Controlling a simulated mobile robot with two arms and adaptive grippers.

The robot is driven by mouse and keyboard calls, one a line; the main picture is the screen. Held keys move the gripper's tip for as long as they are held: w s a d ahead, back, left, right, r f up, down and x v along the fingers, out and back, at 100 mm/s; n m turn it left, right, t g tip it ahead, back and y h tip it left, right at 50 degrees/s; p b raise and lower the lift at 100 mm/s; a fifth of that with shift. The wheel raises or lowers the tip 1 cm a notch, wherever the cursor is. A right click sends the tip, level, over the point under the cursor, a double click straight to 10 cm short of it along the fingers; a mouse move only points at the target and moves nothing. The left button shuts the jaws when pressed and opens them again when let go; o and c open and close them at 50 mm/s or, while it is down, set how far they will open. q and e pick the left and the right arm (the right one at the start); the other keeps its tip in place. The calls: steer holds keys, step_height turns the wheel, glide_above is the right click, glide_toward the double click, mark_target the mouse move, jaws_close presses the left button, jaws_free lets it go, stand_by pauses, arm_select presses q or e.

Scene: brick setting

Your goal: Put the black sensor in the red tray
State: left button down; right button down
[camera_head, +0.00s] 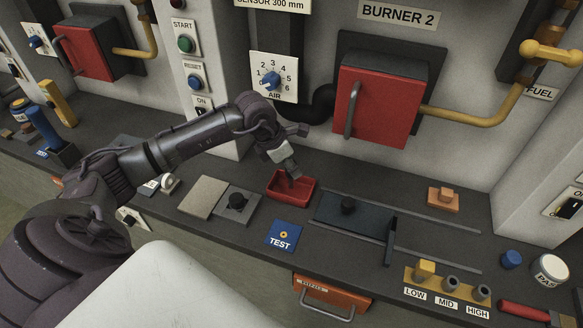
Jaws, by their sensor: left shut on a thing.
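The red tray (309,196) lies on the dark bench top in the middle of the head view, below the red burner door. The sensor is mostly hidden by the fingers and the tray. I cannot tell whether it touches the tray floor. My right gripper is not in view.
A blue TEST card (284,236) lies in front. A dark sliding plate (325,211) on rails is to the right. The red burner door (376,105) and its handle stand behind.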

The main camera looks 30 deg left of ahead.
arm_select(q)
steer(key=shift+f, duration=0.9)
steer(key=c, duration=0.9)
jaws_free()
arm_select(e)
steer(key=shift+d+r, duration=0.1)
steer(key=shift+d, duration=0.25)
arm_select(q)
steer(key=shift+r, duration=0.25)
steer(key=b+v, duration=0.2)
steer(key=v, duration=1)
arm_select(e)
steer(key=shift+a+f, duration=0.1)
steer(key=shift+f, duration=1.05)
arm_select(q)
steer(key=shift+d+f, duration=0.1)
steer(key=shift+f, duration=0.05)
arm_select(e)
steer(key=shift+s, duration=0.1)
